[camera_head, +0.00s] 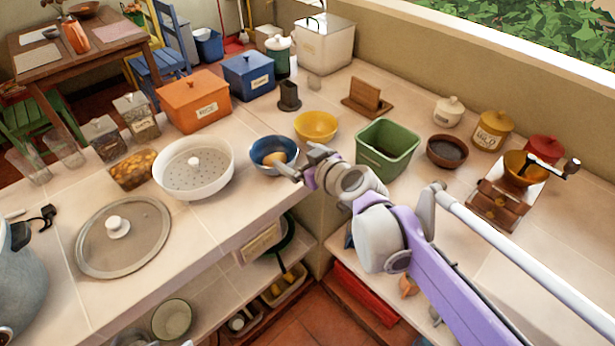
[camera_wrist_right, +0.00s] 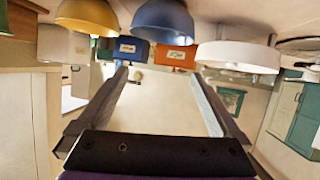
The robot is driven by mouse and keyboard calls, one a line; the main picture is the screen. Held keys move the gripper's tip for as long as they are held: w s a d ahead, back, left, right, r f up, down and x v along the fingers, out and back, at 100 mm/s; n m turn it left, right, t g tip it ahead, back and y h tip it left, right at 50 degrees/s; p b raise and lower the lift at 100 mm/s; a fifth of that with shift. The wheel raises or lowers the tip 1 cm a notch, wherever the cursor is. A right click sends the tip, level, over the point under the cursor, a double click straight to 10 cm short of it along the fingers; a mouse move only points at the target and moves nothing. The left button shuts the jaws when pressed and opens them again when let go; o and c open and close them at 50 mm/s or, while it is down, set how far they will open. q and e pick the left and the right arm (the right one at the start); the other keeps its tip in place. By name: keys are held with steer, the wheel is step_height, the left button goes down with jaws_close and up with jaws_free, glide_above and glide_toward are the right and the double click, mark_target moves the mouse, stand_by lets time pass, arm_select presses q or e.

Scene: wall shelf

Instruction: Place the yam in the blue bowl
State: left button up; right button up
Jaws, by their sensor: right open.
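The blue bowl (camera_head: 258,143) stands on the counter near its inner corner, between the white colander and the yellow bowl. A brownish-orange rounded thing, which looks like the yam (camera_head: 275,157), lies inside it. My right gripper (camera_head: 297,163) is just right of the blue bowl, in front of its right edge, with its jaws open and nothing seen between them. In the right wrist view the open fingers (camera_wrist_right: 160,75) point towards the blue bowl (camera_wrist_right: 162,20), which appears beyond them at the top; the yam cannot be seen there. My left gripper is not in view.
The white colander (camera_head: 180,182) is left of the blue bowl, and the yellow bowl (camera_head: 316,124) is behind to the right. A green bin (camera_head: 402,163), a brown bowl (camera_head: 447,152) and a coffee grinder (camera_head: 505,205) stand further right. A glass lid (camera_head: 124,250) lies at left.

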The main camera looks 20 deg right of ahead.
steer(key=s+a+f+g, duration=0.2)
steer(key=s+a+f, duration=0.1)
steer(key=s+f, duration=0.3)
steer(key=s+a+f+g, duration=0.2)
steer(key=s+f+g, duration=0.15)
steer(key=s, duration=0.35)
steer(key=s+d+f+m+g+h, duration=0.2)
steer(key=s+f, duration=0.5)
steer(key=s, duration=0.4)
steer(key=shift+s+d+f+m+g, duration=0.25)
steer(key=shift+d+m+g, duration=0.25)
steer(key=shift+d, duration=0.1)
